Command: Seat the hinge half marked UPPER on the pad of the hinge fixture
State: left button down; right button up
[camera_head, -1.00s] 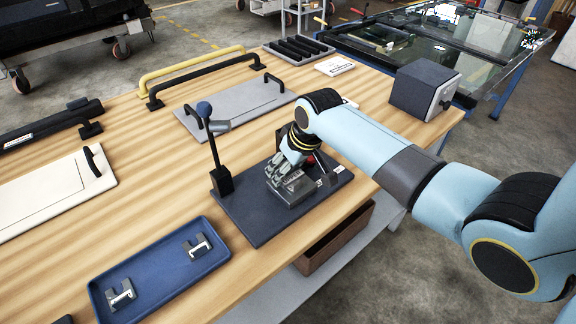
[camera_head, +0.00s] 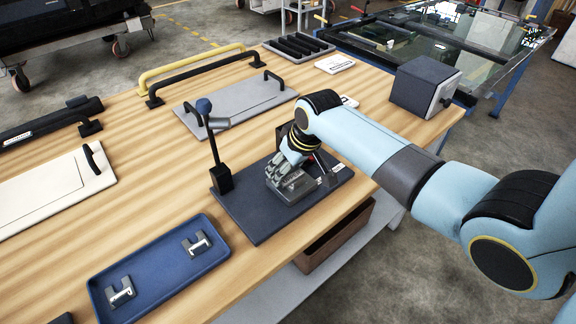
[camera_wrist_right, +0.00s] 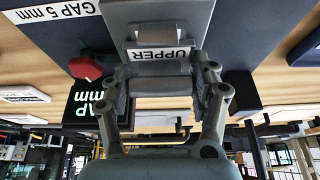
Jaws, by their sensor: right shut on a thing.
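The hinge fixture is a grey block (camera_head: 297,187) on a dark base plate (camera_head: 252,222); in the right wrist view the grey block (camera_wrist_right: 158,14) fills the top middle. My right gripper (camera_head: 275,180) is over the block, pointing down. In the right wrist view my right gripper (camera_wrist_right: 163,90) is shut on a grey hinge half (camera_wrist_right: 160,86). A white label reading UPPER (camera_wrist_right: 158,52) sits directly beside the held part, against the block. The part is at the block, but I cannot tell whether it lies flat on the pad. My left gripper is out of view.
A blue tray (camera_head: 165,303) holds two more hinge halves (camera_head: 197,243). The wrist view shows a red knob (camera_wrist_right: 85,68) and a GAP 5 mm label (camera_wrist_right: 50,12). A dark box (camera_head: 420,88) stands right.

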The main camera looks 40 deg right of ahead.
jog(key=o, duration=1.5)
jog(key=v, duration=1.2)
jog(key=s+a+r+h, duration=0.1)
jog(key=s+a+r, duration=0.1)
jog(key=s, duration=0.9)
jog(key=s+a+r, duration=0.2)
jog(key=s, duration=0.9)
notch_tip(320, 180, down, 32)
jog(key=d+g+b, duration=0.2)
jog(key=d+b, duration=0.1)
jog(key=b, duration=0.5)
jog(key=s+f+b, duration=0.3)
jog(key=s+f, duration=0.7)
jog(key=f, duration=0.3)
jog(key=s+f+g+b, duration=0.1)
jog(key=s+f+b, duration=0.3)
jog(key=s+f, duration=0.6)
notch_tip(320, 180, down, 3)
jog(key=shift+s+d+r, duration=0.1)
jog(key=shift+s+d, duration=0.05)
jog(key=shift+d, duration=0.25)
